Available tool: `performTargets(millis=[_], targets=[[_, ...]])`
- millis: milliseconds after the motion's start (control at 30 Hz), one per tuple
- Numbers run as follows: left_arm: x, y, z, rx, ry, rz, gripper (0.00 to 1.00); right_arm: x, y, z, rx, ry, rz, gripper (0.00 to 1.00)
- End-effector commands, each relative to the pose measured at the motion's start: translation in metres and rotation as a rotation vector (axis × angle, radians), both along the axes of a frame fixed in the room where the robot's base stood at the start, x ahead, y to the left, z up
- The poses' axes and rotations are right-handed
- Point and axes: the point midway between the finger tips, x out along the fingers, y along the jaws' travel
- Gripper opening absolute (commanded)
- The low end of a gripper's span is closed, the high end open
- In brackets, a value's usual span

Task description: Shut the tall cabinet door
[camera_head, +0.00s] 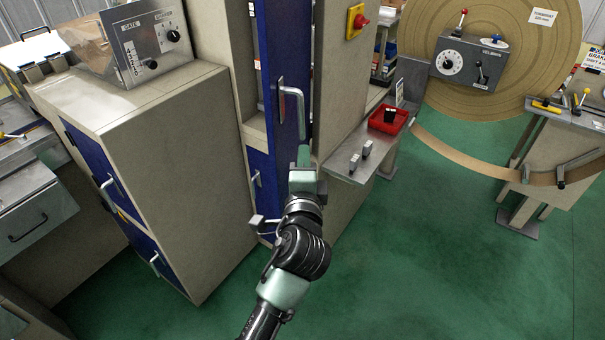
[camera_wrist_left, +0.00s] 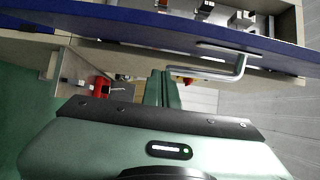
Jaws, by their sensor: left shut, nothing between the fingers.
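The tall cabinet (camera_head: 219,50) stands at the centre of the head view. Its tall blue door (camera_head: 277,50) stands open, turned nearly edge-on, and the shelf space shows to its left. The door's pale bar handle (camera_head: 297,100) faces right. In the left wrist view the door (camera_wrist_left: 120,22) crosses the top, with its handle (camera_wrist_left: 225,72) right of the fingers. My left gripper (camera_head: 303,155) is shut and empty, just below the handle in the head view. It also shows in the left wrist view (camera_wrist_left: 162,80). I cannot tell whether it touches the door. My right gripper is out of view.
A lower blue door (camera_head: 259,185) sits under the opening. A beige cabinet (camera_head: 150,150) stands at left. A metal shelf (camera_head: 345,160) with a red tray (camera_head: 388,119) juts out at right. The green floor (camera_head: 430,250) is clear at front right.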

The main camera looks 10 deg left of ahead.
Motion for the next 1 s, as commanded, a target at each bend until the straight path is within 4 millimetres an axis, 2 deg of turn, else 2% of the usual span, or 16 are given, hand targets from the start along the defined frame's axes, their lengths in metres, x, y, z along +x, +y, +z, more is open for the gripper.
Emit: performTargets(millis=[33, 133, 300, 833, 1000], targets=[[0.011, 0.003, 0.0, 0.001, -0.002, 0.001, 0.0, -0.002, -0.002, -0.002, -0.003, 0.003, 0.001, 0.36], [0.007, 0.022, 0.001, 0.004, 0.002, 0.002, 0.0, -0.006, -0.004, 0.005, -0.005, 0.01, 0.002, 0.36], [0.007, 0.038, 0.0, 0.001, 0.001, 0.0, 0.0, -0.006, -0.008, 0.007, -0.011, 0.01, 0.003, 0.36], [0.008, 0.043, -0.001, 0.001, 0.001, 0.001, 0.0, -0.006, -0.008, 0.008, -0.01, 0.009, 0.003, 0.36], [0.013, 0.052, 0.0, 0.002, 0.001, 0.013, 0.0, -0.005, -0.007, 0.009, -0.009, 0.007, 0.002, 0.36]])
